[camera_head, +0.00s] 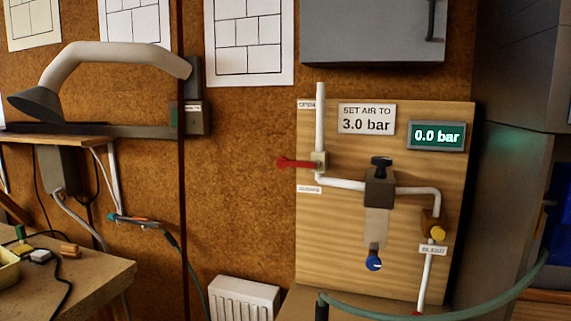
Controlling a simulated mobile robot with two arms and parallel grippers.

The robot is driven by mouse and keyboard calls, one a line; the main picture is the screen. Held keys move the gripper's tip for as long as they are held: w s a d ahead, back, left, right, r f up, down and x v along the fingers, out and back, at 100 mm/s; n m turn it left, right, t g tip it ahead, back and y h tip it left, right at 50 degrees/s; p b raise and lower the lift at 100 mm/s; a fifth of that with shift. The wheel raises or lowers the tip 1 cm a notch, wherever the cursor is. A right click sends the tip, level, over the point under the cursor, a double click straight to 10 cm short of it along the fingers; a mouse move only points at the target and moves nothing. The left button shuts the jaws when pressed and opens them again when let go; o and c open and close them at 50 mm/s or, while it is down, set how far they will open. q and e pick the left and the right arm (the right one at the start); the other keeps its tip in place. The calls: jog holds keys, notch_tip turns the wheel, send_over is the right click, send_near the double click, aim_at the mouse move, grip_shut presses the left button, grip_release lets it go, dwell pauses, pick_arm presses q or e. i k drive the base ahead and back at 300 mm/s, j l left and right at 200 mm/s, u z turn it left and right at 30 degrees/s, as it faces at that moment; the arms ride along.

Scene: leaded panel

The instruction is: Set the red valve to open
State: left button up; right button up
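The red valve is a red lever (295,163) on a small brass-coloured body (320,161), fitted to a white vertical pipe (320,115) at the left edge of a wooden panel (452,180). The lever sticks out to the left, about horizontal, across the pipe. A small label above, at the panel's top left corner, seems to read "OPEN" (306,104). A lower label (309,189) is too small to read surely. A green display (437,136) reads 0.0 bar. A sign (366,119) says "SET AIR TO 3.0 bar". Neither gripper is in view.
A teal hose (450,310) crosses below. A workbench (85,282) stands at left, a radiator (243,298) low centre.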

aim_at(283, 162)
jog(key=z, duration=0.95)
jog(key=j+z, duration=0.25)
jog(key=z, duration=0.25)
jog(key=j+z, duration=0.3)
jog(key=z, duration=0.2)
jog(key=j+z, duration=0.25)
jog(key=z, duration=0.2)
jog(key=k+j+z, duration=0.15)
jog(key=z, duration=0.35)
